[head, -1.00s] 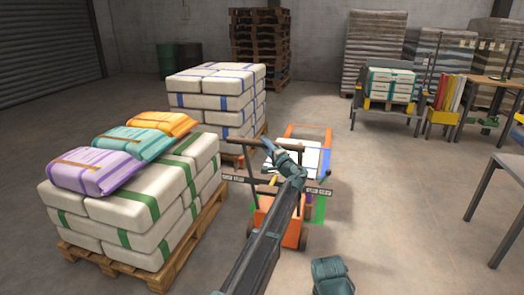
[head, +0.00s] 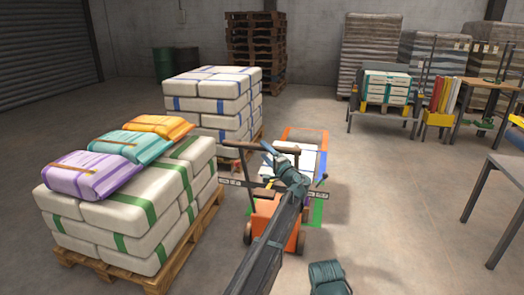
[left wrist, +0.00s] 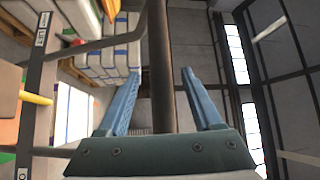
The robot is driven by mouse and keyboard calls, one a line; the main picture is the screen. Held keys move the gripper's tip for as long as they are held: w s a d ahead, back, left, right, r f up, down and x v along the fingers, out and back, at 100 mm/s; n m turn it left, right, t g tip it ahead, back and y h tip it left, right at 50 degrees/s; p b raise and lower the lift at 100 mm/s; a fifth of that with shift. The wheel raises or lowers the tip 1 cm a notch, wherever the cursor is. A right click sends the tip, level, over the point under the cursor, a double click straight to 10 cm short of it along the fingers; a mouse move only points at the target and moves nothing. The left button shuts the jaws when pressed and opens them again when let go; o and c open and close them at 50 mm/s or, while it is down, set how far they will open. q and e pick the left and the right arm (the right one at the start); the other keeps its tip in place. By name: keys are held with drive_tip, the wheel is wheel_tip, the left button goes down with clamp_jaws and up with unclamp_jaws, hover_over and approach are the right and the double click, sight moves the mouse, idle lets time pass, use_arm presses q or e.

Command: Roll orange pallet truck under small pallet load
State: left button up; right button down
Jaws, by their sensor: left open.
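The orange pallet truck (head: 268,225) stands on the floor at the centre, its dark bar handle and crossbar with small labels raised toward me. Beyond it, white blocks (head: 308,160) lie low inside an orange-edged frame; the handle and my arm partly hide them, so I cannot tell whether the forks are under them. My left gripper (head: 268,152) is at the truck's handle. In the left wrist view, the open fingers (left wrist: 161,73) are on either side of a dark handle bar (left wrist: 161,110); I cannot tell whether they touch it.
A pallet of green-strapped sacks (head: 130,215) with coloured sacks on top stands close on the left. A blue-strapped stack (head: 213,97) is behind it. A metal table (head: 500,175) stands at right.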

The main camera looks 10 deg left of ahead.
use_arm(q)
drive_tip(key=b+v, duration=0.1)
drive_tip(key=v, duration=0.9)
drive_tip(key=shift+s+d, duration=0.2)
drive_tip(key=shift+s, duration=0.1)
drive_tip(key=shift+f, duration=0.15)
drive_tip(key=s+a+f+n+g+h, duration=0.1)
drive_tip(key=s+a+f+n+g, duration=0.35)
drive_tip(key=s+a+f, duration=0.4)
drive_tip(key=s+a+f+n+g+h, duration=0.1)
drive_tip(key=s+f+g+h, duration=0.3)
drive_tip(key=s+f, duration=0.45)
drive_tip(key=s+f+n+g+h, duration=0.2)
drive_tip(key=s+f+g+h, duration=0.3)
drive_tip(key=s, duration=0.6)
drive_tip(key=s+d+f+h, duration=0.3)
drive_tip(key=s+d, duration=0.2)
drive_tip(key=s, duration=0.3)
drive_tip(key=s+d+r+m+p, duration=0.2)
drive_tip(key=d+r+p, duration=0.3)
drive_tip(key=r+p, duration=0.6)
drive_tip(key=s+d+r+m+p, duration=0.1)
drive_tip(key=s+d+r+p, duration=0.3)
drive_tip(key=r+p, duration=0.6)
drive_tip(key=shift+d+r+m+g+y+p, duration=0.35)
drive_tip(key=shift+d+r, duration=0.25)
drive_tip(key=shift+d, duration=0.6)
